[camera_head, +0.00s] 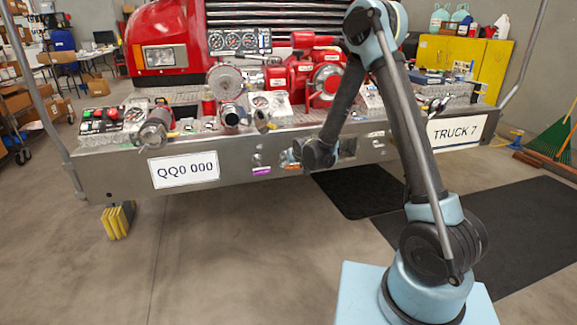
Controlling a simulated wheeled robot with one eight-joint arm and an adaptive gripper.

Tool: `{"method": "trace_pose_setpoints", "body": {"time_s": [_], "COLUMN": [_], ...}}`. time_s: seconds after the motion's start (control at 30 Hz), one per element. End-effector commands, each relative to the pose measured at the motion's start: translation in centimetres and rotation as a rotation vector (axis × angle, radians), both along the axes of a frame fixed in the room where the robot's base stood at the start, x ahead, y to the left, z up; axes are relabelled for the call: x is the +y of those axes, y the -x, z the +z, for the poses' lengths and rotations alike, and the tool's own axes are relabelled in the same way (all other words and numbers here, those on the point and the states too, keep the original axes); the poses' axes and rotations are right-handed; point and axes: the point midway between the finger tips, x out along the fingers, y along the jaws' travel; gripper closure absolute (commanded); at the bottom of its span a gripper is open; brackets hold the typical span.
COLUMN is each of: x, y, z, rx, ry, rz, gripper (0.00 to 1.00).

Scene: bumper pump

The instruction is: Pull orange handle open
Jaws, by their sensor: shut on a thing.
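The orange handle (289,164) shows as a small orange patch low on the front face of the steel bumper, left of the dark end of my arm. My gripper (298,156) is at the bumper face at this patch and is shut on the handle. The wrist partly hides the spot, and the fingers are too small to make out clearly. I cannot tell how far the handle is pulled out.
The steel bumper (110,182) carries gauges, valves and a red pump (305,75). A purple-tagged fitting (261,170) sits just left of my gripper. Plates read QQ0 000 (184,170) and TRUCK 7 (457,131). The floor (240,260) in front is clear, with dark mats at right.

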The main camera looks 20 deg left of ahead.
Motion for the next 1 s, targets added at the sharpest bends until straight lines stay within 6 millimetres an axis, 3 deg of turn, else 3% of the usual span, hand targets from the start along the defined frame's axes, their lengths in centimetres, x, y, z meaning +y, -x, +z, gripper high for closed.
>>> {"method": "trace_pose_setpoints", "body": {"time_s": [0.1,0.13,0.2,0.67,1.0], "x": [-0.2,-0.2,-0.1,0.3,-1.0], "y": [0.2,0.3,0.3,0.5,2.8], "z": [-0.1,-0.1,-0.1,0.1,2.6], "rx": [0.004,0.004,0.004,0.002,0.002], "ry": [0.007,0.007,0.007,0.007,0.007], "rz": [-0.001,-0.001,0.000,0.005,0.006], "gripper": [0.77,0.29,0.13,0.13,0.13]}}
